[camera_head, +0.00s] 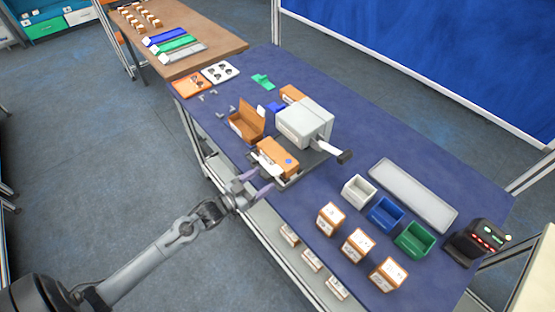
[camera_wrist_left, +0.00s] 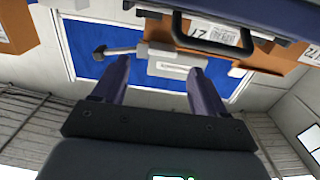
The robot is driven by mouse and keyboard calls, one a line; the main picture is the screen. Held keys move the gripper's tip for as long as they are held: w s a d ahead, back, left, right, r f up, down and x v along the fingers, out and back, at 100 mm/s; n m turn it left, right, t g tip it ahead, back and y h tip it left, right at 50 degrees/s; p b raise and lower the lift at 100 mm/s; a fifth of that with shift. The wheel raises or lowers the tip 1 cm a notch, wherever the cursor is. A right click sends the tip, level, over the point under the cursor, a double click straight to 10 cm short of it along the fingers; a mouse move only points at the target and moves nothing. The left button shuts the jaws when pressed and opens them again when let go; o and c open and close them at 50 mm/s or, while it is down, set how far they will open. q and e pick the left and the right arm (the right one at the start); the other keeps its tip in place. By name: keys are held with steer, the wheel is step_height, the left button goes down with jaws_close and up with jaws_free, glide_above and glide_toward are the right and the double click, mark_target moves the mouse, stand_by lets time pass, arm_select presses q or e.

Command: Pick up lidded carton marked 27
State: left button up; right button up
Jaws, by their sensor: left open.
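In the wrist view, a brown carton (camera_wrist_left: 160,27) has a white label reading 27, seen upside down near the top, partly behind a black handle (camera_wrist_left: 178,30). In the head view, a closed brown carton (camera_head: 280,152) with a blue spot on top lies by the front edge of the blue table; its number is too small to read, so I cannot tell if it is the same one. My left gripper (camera_head: 257,184) is open and empty at the table's front edge, just short of that carton. Its two fingers also show apart in the wrist view (camera_wrist_left: 160,66). My right gripper is not in view.
A grey machine (camera_head: 303,122) with a black-ended lever stands behind the closed carton. An open carton (camera_head: 243,126) is to its left. White, blue and green bins (camera_head: 414,240) and small labelled cartons (camera_head: 357,245) stand to the right. Below the tabletop, a shelf holds small boxes (camera_head: 289,235).

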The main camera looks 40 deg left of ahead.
mark_target(277, 158)
arm_select(q)
steer(key=shift+w+f, duration=0.1)
steer(key=shift+w, duration=0.25)
steer(key=shift+x, duration=2.4)
steer(key=shift+a+f, duration=0.1)
steer(key=shift+f, duration=0.05)
steer(key=c, duration=1.1)
steer(key=shift+c, duration=0.2)
